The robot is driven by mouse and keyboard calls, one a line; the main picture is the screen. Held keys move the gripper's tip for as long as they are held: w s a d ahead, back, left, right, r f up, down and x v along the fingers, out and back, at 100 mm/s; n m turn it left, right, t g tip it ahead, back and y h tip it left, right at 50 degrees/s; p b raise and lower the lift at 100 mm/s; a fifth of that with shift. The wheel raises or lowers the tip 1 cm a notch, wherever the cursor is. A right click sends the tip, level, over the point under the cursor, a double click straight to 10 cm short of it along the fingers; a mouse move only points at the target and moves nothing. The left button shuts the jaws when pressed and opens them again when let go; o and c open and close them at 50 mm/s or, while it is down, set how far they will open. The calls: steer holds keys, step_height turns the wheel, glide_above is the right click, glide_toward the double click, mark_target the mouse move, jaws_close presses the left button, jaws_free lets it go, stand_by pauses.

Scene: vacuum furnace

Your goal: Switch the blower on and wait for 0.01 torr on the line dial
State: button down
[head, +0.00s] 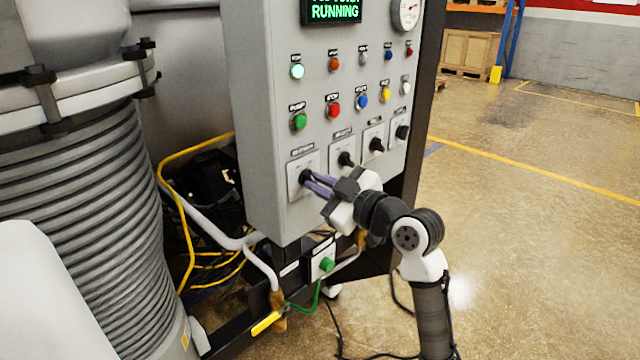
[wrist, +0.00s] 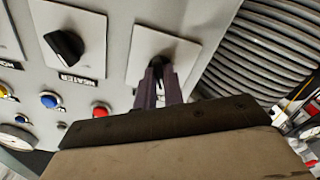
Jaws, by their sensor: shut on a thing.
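The grey control cabinet (head: 265,100) has a row of black rotary switches on pale plates. My gripper (head: 312,182) is shut on the leftmost switch (head: 304,176). In the wrist view, its dark fingers (wrist: 160,82) close around this switch's knob on its plate (wrist: 183,45). The label above the gripped switch is too small to read surely. A round dial (head: 408,13) sits at the cabinet's top right, partly cut off by the frame, and its reading is not legible. A display (head: 333,11) shows RUNNING in green; its upper line is cut off.
The neighbouring switch (head: 346,159) is close beside my gripper. Coloured buttons and lamps, including a lit pale green lamp (head: 297,71), are above. A yellow-handled valve (head: 266,322) and pipes are below. A ribbed vessel (head: 85,220) stands at left. Floor (head: 540,250) at right is open.

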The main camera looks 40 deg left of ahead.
steer(key=shift+m, duration=0.3)
steer(key=m+p, duration=0.2)
steer(key=m, duration=0.3)
steer(key=shift+r+m, duration=0.15)
steer(key=shift+m, duration=0.15)
steer(key=m+p, duration=0.4)
steer(key=m, duration=0.1)
steer(key=shift+m, duration=0.3)
steer(key=c, duration=1.5)
jaws_free()
steer(key=s+d+b, duration=0.1)
steer(key=d+b, duration=0.3)
steer(key=d, duration=0.9)
steer(key=shift+d, duration=0.4)
steer(key=shift+s, duration=0.1)
